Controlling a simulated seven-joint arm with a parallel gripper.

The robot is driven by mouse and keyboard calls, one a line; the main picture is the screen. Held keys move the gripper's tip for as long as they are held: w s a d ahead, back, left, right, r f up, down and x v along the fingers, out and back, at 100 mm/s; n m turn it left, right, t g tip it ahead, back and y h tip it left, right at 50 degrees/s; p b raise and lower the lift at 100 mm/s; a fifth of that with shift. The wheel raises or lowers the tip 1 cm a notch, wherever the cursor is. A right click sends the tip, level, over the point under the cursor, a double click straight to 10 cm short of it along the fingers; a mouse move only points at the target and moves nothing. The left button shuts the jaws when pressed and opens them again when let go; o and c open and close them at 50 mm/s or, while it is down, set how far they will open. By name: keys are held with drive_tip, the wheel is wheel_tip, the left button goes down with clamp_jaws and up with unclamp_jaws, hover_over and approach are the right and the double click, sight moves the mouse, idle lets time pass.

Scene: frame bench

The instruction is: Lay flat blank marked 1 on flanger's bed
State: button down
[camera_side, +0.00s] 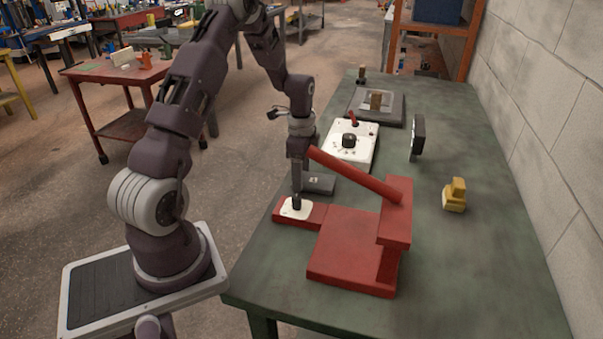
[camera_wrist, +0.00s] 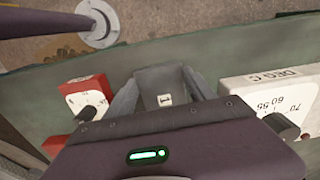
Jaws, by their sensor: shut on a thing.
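The grey blank marked 1 (camera_side: 322,186) is at the fingertips of my gripper (camera_side: 299,187), between the red machine and the white dial box. In the wrist view the blank (camera_wrist: 163,80) sits between the two fingers of my gripper (camera_wrist: 165,88), its white label with a 1 facing the camera. My gripper is shut on the blank. I cannot tell whether the blank touches the bench. The red machine (camera_side: 345,245), which looks like the flanger, has a broad flat base, an upright and a long slanting red bar. Part of it is hidden behind the bar and upright.
A white-topped knob panel (camera_side: 283,209) sits by the red machine. Behind stand a white dial box (camera_side: 366,151), a dark plate (camera_side: 395,112) with a brown block, and a dark upright panel (camera_side: 418,138). A yellow object (camera_side: 455,196) stands right. The bench's (camera_side: 480,270) front right is clear.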

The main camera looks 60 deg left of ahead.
sight(304, 177)
drive_tip(key=shift+f, duration=0.1)
drive_tip(key=shift+c, duration=1.6)
unclamp_jaws()
drive_tip(key=shift+o, duration=0.4)
drive_tip(key=r, duration=0.7)
drive_tip(key=shift+w, duration=0.35)
